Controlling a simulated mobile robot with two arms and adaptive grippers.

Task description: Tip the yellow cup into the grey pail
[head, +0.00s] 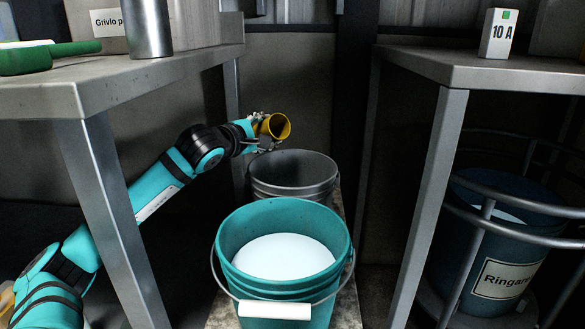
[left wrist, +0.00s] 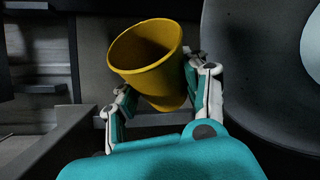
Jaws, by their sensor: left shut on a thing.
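The yellow cup (head: 277,126) is held by my left gripper (head: 262,132) above the back left rim of the grey pail (head: 292,190). The cup lies tilted on its side, its mouth facing right and toward the head camera. In the left wrist view the cup (left wrist: 150,62) sits between both fingers of the left gripper (left wrist: 158,100). Its inside looks plain yellow, with no contents visible. The pail's floor is hidden in the head view; the wrist view shows its grey wall (left wrist: 245,75) to the right. My right gripper is not in view.
A teal bucket (head: 230,240) with white contents stands in front of the grey pail. A left table (head: 110,85) holds a metal cylinder (head: 148,28) and a green tool (head: 40,55). A right table (head: 470,65) carries a "10 A" block (head: 497,35). A blue barrel (head: 510,245) stands below it.

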